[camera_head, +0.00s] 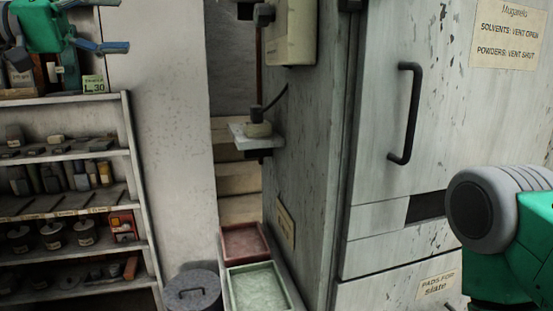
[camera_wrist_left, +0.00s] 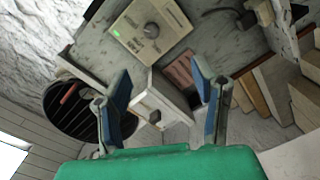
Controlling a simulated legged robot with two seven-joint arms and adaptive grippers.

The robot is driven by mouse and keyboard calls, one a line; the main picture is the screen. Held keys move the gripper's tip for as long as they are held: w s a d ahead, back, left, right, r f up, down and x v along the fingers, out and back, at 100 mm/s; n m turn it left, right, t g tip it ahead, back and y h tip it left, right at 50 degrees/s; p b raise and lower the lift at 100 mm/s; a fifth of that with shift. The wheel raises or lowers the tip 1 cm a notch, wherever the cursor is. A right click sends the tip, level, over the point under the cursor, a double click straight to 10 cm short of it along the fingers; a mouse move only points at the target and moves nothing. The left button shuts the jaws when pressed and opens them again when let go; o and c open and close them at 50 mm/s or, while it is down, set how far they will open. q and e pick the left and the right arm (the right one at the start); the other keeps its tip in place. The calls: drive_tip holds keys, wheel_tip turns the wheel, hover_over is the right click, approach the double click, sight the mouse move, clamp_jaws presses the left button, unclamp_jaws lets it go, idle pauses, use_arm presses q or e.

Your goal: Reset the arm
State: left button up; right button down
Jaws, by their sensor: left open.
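My left gripper (camera_head: 116,26) shows at the top left of the head view, in front of the shelf unit and wall. Its blue-padded fingers stand apart. In the left wrist view the same gripper (camera_wrist_left: 160,76) is open, with nothing between the fingers. My right arm (camera_head: 497,212) comes in at the right edge of the head view, in front of the cabinet. Its gripper is outside the picture.
A shelf unit (camera_head: 136,172) with jars and blocks stands at left. A lidded bin (camera_head: 193,291) and two trays, red (camera_head: 244,243) and green (camera_head: 259,289), sit low in the middle. A tall cabinet (camera_head: 386,65) with a black handle (camera_head: 414,112) fills the right. A control box (camera_wrist_left: 150,31) shows in the wrist view.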

use_arm(q)
drive_tip(key=w+d+f+n+y, duration=0.2)
drive_tip(key=w+d+f, duration=0.15)
drive_tip(key=f, duration=0.85)
drive_tip(key=w+d+f+n+y, duration=0.2)
drive_tip(key=d+f, duration=0.2)
drive_tip(key=f, duration=0.8)
drive_tip(key=s+d+f+g+y, duration=0.1)
drive_tip(key=s+f+y, duration=0.1)
drive_tip(key=f, duration=0.6)
drive_tip(key=s+d+f+y, duration=0.1)
drive_tip(key=s+d+f, duration=0.15)
drive_tip(key=f, duration=0.55)
drive_tip(key=s+f+g+y, duration=0.1)
drive_tip(key=s+f+y, duration=0.15)
drive_tip(key=f, duration=0.65)
drive_tip(key=s+a+f+g+y, duration=0.1)
drive_tip(key=s+a+f+y, duration=0.15)
drive_tip(key=s+f, duration=0.6)
drive_tip(key=s+a+f+g+y, duration=0.1)
drive_tip(key=s+a+f+y, duration=0.15)
drive_tip(key=s+f, duration=0.65)
drive_tip(key=s+a+f+m+y, duration=0.1)
drive_tip(key=s+a+f, duration=0.1)
drive_tip(key=s+a, duration=0.2)
drive_tip(key=s+a+f+y, duration=0.1)
drive_tip(key=s+a+f, duration=0.2)
drive_tip(key=s, duration=0.8)
drive_tip(key=shift+a+m, duration=0.4)
drive_tip(key=shift+a, duration=0.9)
